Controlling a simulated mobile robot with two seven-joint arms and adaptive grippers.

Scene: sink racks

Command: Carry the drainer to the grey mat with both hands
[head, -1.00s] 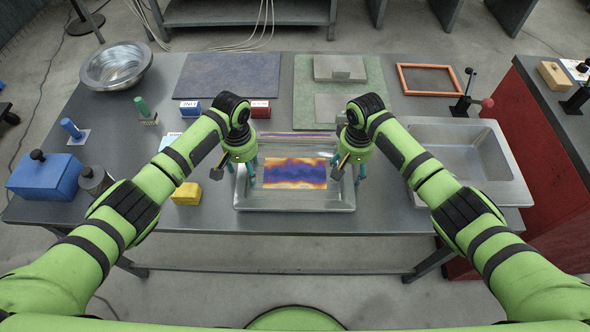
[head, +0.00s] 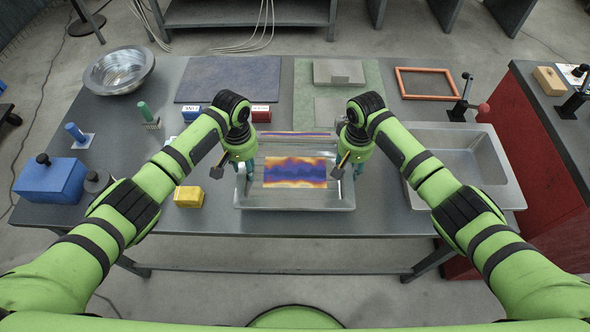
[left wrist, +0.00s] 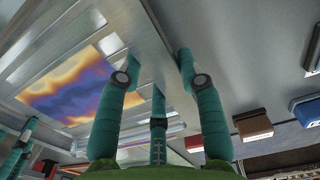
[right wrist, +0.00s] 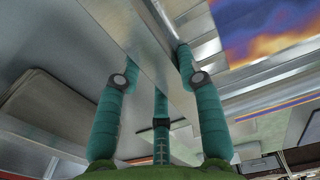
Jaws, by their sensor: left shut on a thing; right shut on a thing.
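The drainer (head: 295,207) is a shallow metal tray with a blue, purple and yellow patterned panel in its middle. It looks level, near the front edge of the bench. My left gripper (head: 245,171) is shut on its left wall, and my right gripper (head: 349,170) is shut on its right wall. The left wrist view shows the wall (left wrist: 150,40) between the teal fingers, and the right wrist view shows the other wall (right wrist: 145,45) gripped likewise. A slate blue-grey mat (head: 230,78) lies flat and empty at the back left of the bench.
Blue (head: 191,112) and red (head: 261,113) labelled blocks stand between drainer and mat. A yellow block (head: 188,197) is left of the drainer. A sink basin (head: 465,165) is on the right. A green mat (head: 370,82) bears grey blocks. A metal bowl (head: 119,68) stands back left.

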